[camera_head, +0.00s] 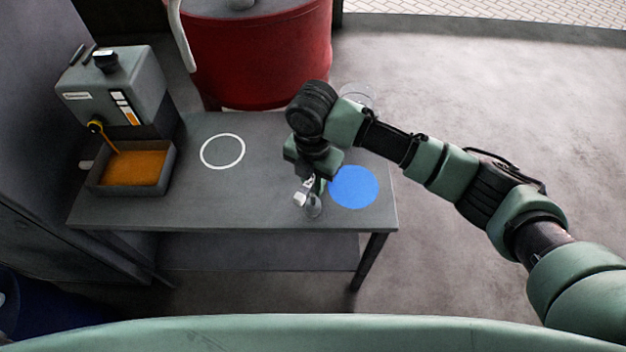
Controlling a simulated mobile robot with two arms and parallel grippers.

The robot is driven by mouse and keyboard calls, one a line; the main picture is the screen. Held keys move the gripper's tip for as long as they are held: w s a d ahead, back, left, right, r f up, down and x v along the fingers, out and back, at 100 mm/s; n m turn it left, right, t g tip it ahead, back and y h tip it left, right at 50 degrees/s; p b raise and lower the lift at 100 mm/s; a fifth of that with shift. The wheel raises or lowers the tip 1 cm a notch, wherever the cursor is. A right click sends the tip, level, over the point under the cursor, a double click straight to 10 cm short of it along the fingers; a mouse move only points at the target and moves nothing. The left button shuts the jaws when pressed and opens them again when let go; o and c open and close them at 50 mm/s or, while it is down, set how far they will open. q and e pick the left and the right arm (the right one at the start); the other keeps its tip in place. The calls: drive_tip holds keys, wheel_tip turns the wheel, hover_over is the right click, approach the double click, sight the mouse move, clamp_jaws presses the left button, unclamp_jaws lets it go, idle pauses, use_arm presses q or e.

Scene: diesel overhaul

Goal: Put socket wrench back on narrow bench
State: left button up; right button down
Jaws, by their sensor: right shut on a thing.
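My right gripper (311,188) points down over the front right part of the dark grey bench (230,205), just left of a flat blue disc (354,187). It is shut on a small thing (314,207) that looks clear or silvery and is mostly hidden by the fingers. I cannot tell whether this is the socket wrench. No socket wrench shows clearly elsewhere. Whether the held thing touches the bench top is unclear. My left gripper is not in view.
A grey machine (140,78) stands at the bench's left end, with orange liquid running into a tray (165,170). A white ring (222,152) marks the clear middle. A red drum (260,55) is behind. A clear round outline (357,93) shows behind my right arm. Open floor lies right.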

drive_tip(key=shift+f, duration=0.1)
idle(0.5)
drive_tip(key=shift+f+b, duration=0.4)
drive_tip(key=shift+f, duration=0.55)
drive_tip(key=c, duration=0.7)
unclamp_jaws()
drive_tip(key=shift+r, duration=0.15)
wheel_tip(320, 180, up, 9)
drive_tip(key=p, duration=0.9)
